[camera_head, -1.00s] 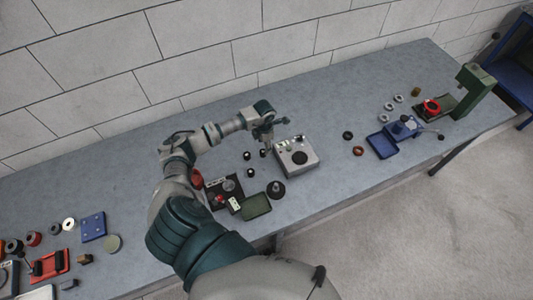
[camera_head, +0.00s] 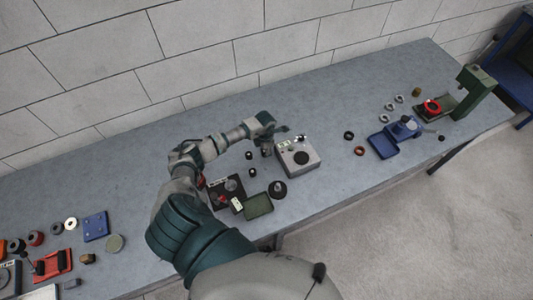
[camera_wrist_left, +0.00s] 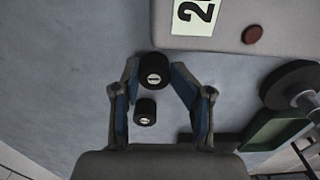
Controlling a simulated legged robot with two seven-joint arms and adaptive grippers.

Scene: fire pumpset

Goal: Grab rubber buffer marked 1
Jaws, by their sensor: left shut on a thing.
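My left gripper (camera_head: 267,151) points down at the bench just left of the grey box. In the left wrist view its fingers (camera_wrist_left: 155,80) are closed on a black cylindrical rubber buffer (camera_wrist_left: 155,70) with a white mark on top; I cannot read the mark. A second black buffer (camera_wrist_left: 145,110) appears lower between the fingers, apart from the held one. In the head view, two black buffers, one farther back (camera_head: 249,155) and one nearer (camera_head: 252,172), stand on the bench left of the gripper. The held buffer is mostly hidden there. My right gripper is out of view.
The grey box (camera_head: 301,167) stands close right of the gripper, with a label reading 2 (camera_wrist_left: 194,14) in the wrist view. A green tray (camera_head: 258,206) and a black round part (camera_head: 278,190) lie nearer the front. The bench (camera_head: 330,115) behind is clear.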

